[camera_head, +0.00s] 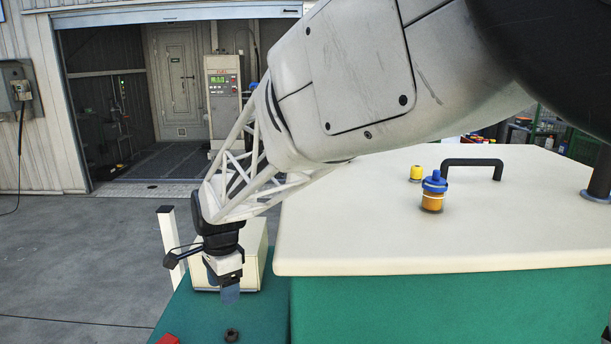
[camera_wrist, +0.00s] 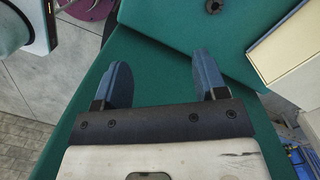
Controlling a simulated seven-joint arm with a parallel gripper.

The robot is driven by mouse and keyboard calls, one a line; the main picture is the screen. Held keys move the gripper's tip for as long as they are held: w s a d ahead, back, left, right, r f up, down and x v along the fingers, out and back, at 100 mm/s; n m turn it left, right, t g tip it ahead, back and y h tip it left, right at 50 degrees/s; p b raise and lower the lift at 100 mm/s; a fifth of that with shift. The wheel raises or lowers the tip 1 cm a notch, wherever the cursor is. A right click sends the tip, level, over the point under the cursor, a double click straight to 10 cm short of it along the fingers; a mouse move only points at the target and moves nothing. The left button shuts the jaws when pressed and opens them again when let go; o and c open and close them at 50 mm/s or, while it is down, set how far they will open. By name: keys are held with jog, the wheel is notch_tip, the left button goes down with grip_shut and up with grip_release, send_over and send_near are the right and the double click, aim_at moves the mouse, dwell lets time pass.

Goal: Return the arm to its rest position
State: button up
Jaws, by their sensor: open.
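My gripper (camera_head: 230,292) hangs at the end of my white lattice arm, pointing down over the low green surface (camera_head: 190,312) left of the white-topped counter. In the wrist view my gripper (camera_wrist: 165,82) shows two blue-grey fingers spread apart with only green surface between them. It is open and empty. My arm reaches across from the upper right of the head view, in front of part of the white counter top (camera_head: 400,225).
A cream box (camera_head: 258,262) stands just behind my gripper. A dark round fitting (camera_head: 231,335) and a red piece (camera_head: 167,339) lie in front. An orange jar with blue cap (camera_head: 433,192), a yellow cap (camera_head: 416,173) and a black handle (camera_head: 472,163) are on the counter. A white post (camera_head: 168,240) stands left.

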jog(key=s+d+r+n, duration=0.2)
jog(key=s+d+r, duration=0.15)
jog(key=s, duration=0.25)
jog(key=s+d+r+n+g+y, duration=0.1)
jog(key=s+d+r, duration=0.2)
jog(key=s+r, duration=0.25)
jog(key=s+d+r+n, duration=0.2)
jog(key=s+d+r, duration=0.15)
jog(key=s, duration=0.35)
jog(key=s+d+f+n+t, duration=0.1)
jog(key=d+f, duration=0.1)
jog(key=d, duration=0.6)
jog(key=s+d+f+n+t+h, duration=0.1)
jog(key=s+d+f+n+t, duration=0.1)
jog(key=d, duration=0.7)
jog(key=s+d+f+n+t, duration=0.1)
jog(key=d+f+n, duration=0.1)
jog(key=d, duration=0.7)
jog(key=shift+s+d+f+h, duration=0.2)
jog(key=shift+s+f+h, duration=0.1)
jog(key=shift+f, duration=0.1)
